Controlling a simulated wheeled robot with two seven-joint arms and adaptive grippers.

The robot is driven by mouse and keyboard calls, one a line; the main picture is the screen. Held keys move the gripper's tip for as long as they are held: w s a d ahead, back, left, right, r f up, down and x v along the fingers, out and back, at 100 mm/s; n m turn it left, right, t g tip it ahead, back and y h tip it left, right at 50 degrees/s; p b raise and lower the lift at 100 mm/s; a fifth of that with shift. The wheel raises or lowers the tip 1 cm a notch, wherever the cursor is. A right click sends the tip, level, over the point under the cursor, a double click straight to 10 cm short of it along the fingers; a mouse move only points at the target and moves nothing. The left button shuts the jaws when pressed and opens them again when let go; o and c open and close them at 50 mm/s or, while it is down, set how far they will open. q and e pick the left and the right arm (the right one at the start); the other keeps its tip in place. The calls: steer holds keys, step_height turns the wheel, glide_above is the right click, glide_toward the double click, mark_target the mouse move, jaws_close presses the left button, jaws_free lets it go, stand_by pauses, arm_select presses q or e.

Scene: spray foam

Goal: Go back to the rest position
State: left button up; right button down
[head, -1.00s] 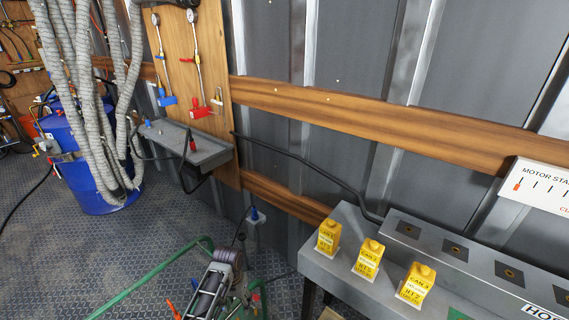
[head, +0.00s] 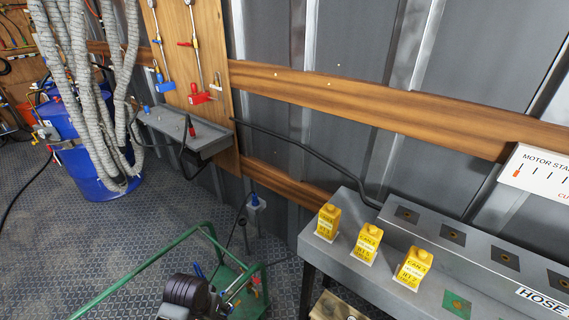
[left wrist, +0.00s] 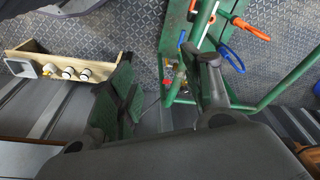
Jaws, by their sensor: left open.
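My left gripper (left wrist: 165,95) shows in the left wrist view with its two dark green and grey fingers spread wide and nothing between them. Behind its right finger is the green tube frame (left wrist: 255,105) of a cart, with orange-red and blue handles. In the head view the cart's green frame (head: 140,270) stands on the floor at the bottom. A dark rounded part at the bottom there covers part of the cart; I cannot tell if it is my arm. My right gripper is not in view.
A grey bench (head: 345,270) at the right carries three yellow cans (head: 327,222). A grey shelf (head: 210,140) juts from the wall. A blue barrel (head: 100,180) with hanging grey hoses (head: 75,60) stands at the left. A wooden box (left wrist: 65,65) holds white-capped items. The floor between is clear.

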arm_select(q)
steer(key=s+a+r+t, duration=0.1)
steer(key=s+a+r, duration=0.1)
steer(key=s+r, duration=0.4)
step_height(320, 180, down, 32)
steer(key=a, duration=0.2)
steer(key=s+a+f+g, duration=0.1)
steer(key=s+a+f, duration=0.3)
steer(key=s+f, duration=0.6)
steer(key=s+a+f+y, duration=0.1)
steer(key=s+a+f, duration=0.3)
steer(key=s+f, duration=0.5)
steer(key=shift+s+f+m+g, duration=0.4)
steer(key=shift+s, duration=0.8)
